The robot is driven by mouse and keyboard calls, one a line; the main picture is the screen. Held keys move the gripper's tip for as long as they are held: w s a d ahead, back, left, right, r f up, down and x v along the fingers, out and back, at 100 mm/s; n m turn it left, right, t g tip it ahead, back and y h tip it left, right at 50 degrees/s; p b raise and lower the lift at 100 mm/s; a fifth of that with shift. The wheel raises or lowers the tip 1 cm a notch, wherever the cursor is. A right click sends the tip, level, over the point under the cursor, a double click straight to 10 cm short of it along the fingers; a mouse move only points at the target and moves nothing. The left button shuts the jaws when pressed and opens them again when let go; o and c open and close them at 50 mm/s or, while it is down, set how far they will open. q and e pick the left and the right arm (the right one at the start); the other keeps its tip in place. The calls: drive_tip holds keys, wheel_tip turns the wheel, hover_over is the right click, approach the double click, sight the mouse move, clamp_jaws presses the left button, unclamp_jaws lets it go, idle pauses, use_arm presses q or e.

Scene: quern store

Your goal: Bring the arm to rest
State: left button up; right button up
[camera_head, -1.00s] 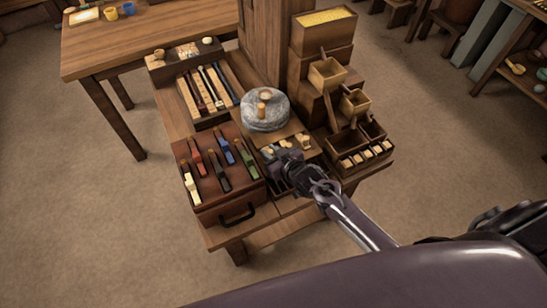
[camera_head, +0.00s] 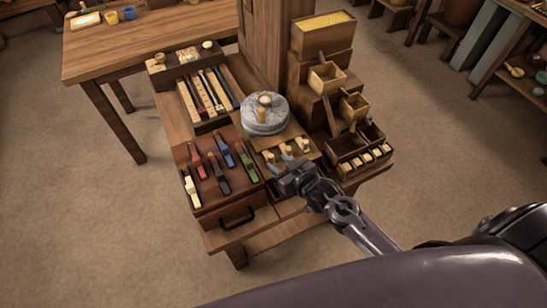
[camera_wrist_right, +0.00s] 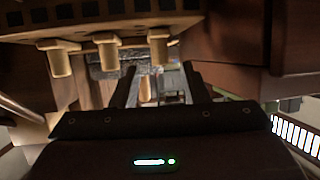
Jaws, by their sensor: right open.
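My right gripper (camera_head: 284,178) is in the head view, low at the front edge of the wooden bench, just in front of a small board (camera_head: 270,158) with several pale pegs. Its jaws are open. In the right wrist view, the two dark fingers of the gripper (camera_wrist_right: 160,85) stand apart with nothing visibly held between them. Pale pegs (camera_wrist_right: 108,52) hang into the top of that view, beyond the fingers. My right arm reaches in from the lower right. My left gripper is not in view.
A dark red box (camera_head: 235,205) with several coloured levers stands left of the gripper. A grey quern stone (camera_head: 265,127) is behind the peg board. Wooden hoppers (camera_head: 328,77) and a compartment tray (camera_head: 345,143) stand to the right. The floor (camera_head: 440,140) right of the bench is clear.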

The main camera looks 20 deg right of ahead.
drive_tip(key=shift+v, duration=1.15)
